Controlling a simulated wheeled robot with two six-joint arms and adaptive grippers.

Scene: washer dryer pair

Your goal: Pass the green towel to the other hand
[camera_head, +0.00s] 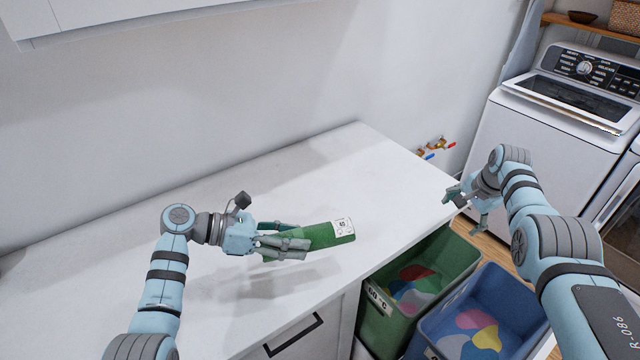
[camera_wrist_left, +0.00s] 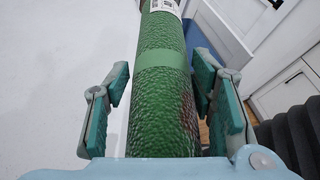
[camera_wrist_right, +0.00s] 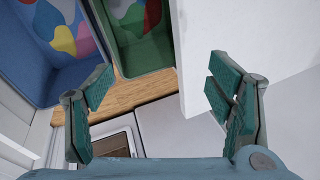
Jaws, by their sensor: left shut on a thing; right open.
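The green towel (camera_head: 322,236) is a rolled, textured green cylinder with a white label at its far end. My left gripper (camera_head: 293,244) is shut on its near part and holds it above the white counter. In the left wrist view the towel (camera_wrist_left: 161,85) runs lengthwise between the fingers of the left gripper (camera_wrist_left: 165,112). My right gripper (camera_head: 466,208) is open and empty, past the counter's right end and apart from the towel. In the right wrist view nothing lies between the fingers of the right gripper (camera_wrist_right: 160,110).
The white counter (camera_head: 120,265) is mostly bare. A green bin (camera_head: 455,262) and a blue bin (camera_head: 515,295), both with colourful contents, stand at its right end, below my right arm. A white washer (camera_head: 520,140) stands at the back right. Pipe valves (camera_head: 436,147) stick out of the wall.

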